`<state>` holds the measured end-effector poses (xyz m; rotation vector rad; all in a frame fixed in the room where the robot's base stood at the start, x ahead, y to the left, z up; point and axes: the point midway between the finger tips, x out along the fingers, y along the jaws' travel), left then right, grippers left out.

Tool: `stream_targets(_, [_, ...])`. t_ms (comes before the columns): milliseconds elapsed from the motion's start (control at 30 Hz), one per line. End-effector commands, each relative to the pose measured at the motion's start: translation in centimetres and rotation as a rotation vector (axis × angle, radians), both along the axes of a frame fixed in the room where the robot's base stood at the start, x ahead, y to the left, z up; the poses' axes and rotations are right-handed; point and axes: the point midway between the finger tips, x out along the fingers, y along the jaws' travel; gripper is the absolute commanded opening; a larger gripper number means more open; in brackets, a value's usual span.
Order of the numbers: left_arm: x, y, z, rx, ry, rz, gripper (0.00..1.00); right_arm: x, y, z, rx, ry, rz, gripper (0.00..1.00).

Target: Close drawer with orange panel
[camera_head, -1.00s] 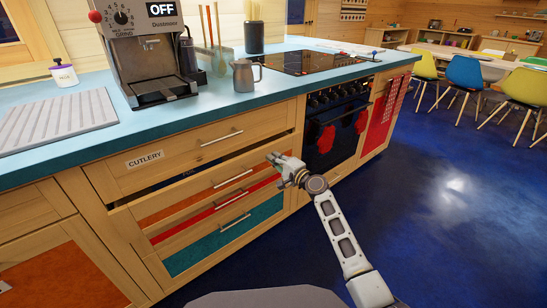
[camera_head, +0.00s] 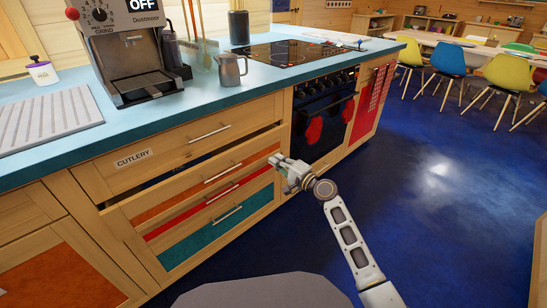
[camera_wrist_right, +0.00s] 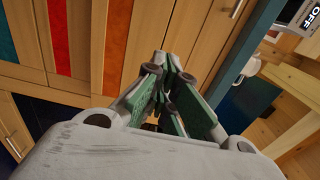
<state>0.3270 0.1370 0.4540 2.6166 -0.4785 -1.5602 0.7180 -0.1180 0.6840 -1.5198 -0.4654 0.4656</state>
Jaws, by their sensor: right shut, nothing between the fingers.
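The drawer with the orange panel (camera_head: 166,208) is below the cutlery drawer in the head view. It stands partly pulled out, with a dark gap above its front. Its bar handle (camera_head: 222,172) is at the middle of the front. The orange panel also shows in the right wrist view (camera_wrist_right: 112,45). My right gripper (camera_head: 276,161) is shut and empty, near the right end of this drawer's front. Whether it touches the wood I cannot tell. Its closed fingers show in the right wrist view (camera_wrist_right: 163,85). My left gripper is not in view.
The cutlery drawer (camera_head: 150,153) is above; red (camera_head: 160,229) and teal (camera_head: 205,238) panel drawers are below. An oven (camera_head: 322,110) stands right of the drawers. The blue counter (camera_head: 180,105) holds a coffee grinder (camera_head: 135,70) and a jug (camera_head: 230,70). The blue floor (camera_head: 400,190) at right is clear.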

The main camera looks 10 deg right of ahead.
Motion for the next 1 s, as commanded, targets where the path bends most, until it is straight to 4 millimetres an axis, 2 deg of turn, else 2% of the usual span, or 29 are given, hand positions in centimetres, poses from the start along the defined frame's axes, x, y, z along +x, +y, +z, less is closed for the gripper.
stream_targets(467, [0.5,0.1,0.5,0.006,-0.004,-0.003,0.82,-0.6,-0.4,0.0,-0.001,-0.001,0.000,0.00])
stream_targets(567, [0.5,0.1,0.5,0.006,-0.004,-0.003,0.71,-0.6,-0.4,0.0,0.000,0.000,0.000,0.00])
stream_targets(800, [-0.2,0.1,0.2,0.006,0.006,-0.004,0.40,-0.6,-0.4,0.0,-0.001,0.000,0.001,0.00])
stream_targets(1000, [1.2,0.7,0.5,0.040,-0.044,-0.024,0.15,-1.7,0.1,-1.2,-0.048,0.003,0.016,0.00])
